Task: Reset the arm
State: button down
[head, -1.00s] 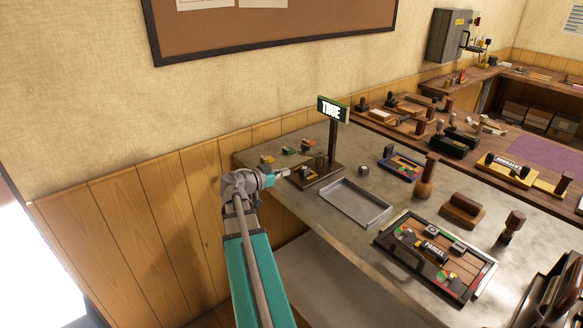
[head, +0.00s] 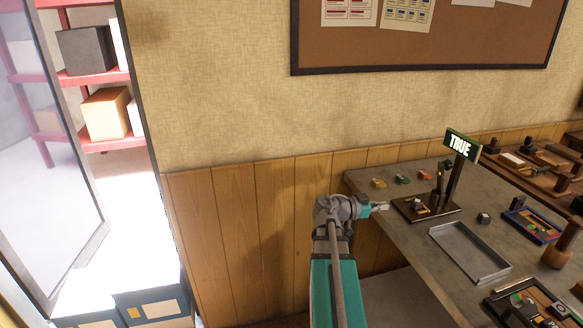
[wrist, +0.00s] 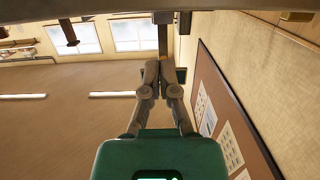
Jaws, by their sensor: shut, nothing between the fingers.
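My gripper (head: 380,207) is at the end of my teal and grey arm in the head view, near the left end of the grey counter (head: 390,254). Its tip points right, beside a small dark wooden stand (head: 427,209) that carries a "TRUE" sign (head: 461,145). I cannot tell from the picture whether it touches the stand. In the wrist view my gripper (wrist: 165,62) shows its fingers together with nothing between them. The wrist view looks out at the room, with the wall and windows beyond.
A shallow metal tray (head: 470,252) lies on the counter. Coloured bits (head: 402,180) lie behind the stand. A blue-edged tray (head: 530,224) and a stamp handle (head: 563,245) are at right. A cork board (head: 430,45) hangs on the wall. An open doorway with red shelves (head: 95,75) is at left.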

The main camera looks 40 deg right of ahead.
jog(key=w+a+f+n+t+y, duration=0.2)
jog(key=w+a+f+n+y, duration=0.25)
jog(key=a, duration=0.75)
jog(key=w+a+f+n+t+y, duration=0.25)
jog(key=w+a+f+n, duration=0.3)
jog(key=a, duration=0.65)
jog(key=w+a+f+n+t+y, duration=0.2)
jog(key=w+a+f+n+y, duration=0.3)
jog(key=a, duration=0.8)
jog(key=a+n+y, duration=0.3)
jog(key=a+n, duration=0.5)
jog(key=a, duration=0.8)
notch_tip(320, 180, up, 14)
jog(key=p, duration=1.4)
jog(key=shift+s+d+f+m+p, duration=0.2)
jog(key=shift+s+d+m+p, duration=0.1)
jog(key=shift+s+d, duration=0.05)
